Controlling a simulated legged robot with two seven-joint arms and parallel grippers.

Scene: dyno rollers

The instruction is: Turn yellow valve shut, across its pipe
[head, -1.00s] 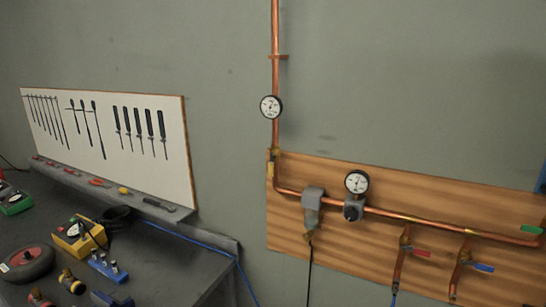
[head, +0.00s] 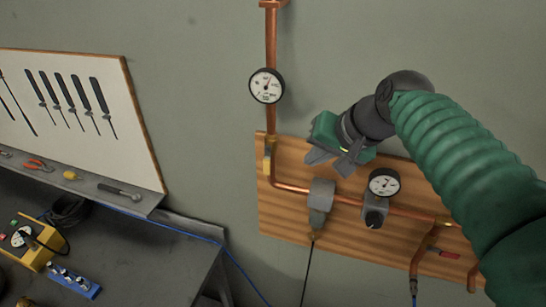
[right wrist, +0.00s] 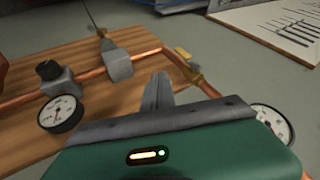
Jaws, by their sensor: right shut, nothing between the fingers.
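The yellow valve (head: 267,158) sits low on the vertical copper pipe, by the top left corner of the wooden board. Its handle looks upright, along the pipe. In the right wrist view the yellow handle (right wrist: 183,53) shows beyond the fingers, beside a brass fitting on the copper pipe. My right gripper (head: 334,160) is green with grey fingers. It is in front of the board's upper edge, right of the valve and apart from it. Its fingers (right wrist: 160,84) are shut and empty. My left gripper is not in view.
A round gauge (head: 266,86) is on the pipe above the valve. A grey box (head: 320,195) and a second gauge (head: 384,183) sit along the horizontal pipe. A red-handled valve (head: 443,253) is at right. A workbench (head: 150,260) and tool board (head: 110,130) stand left.

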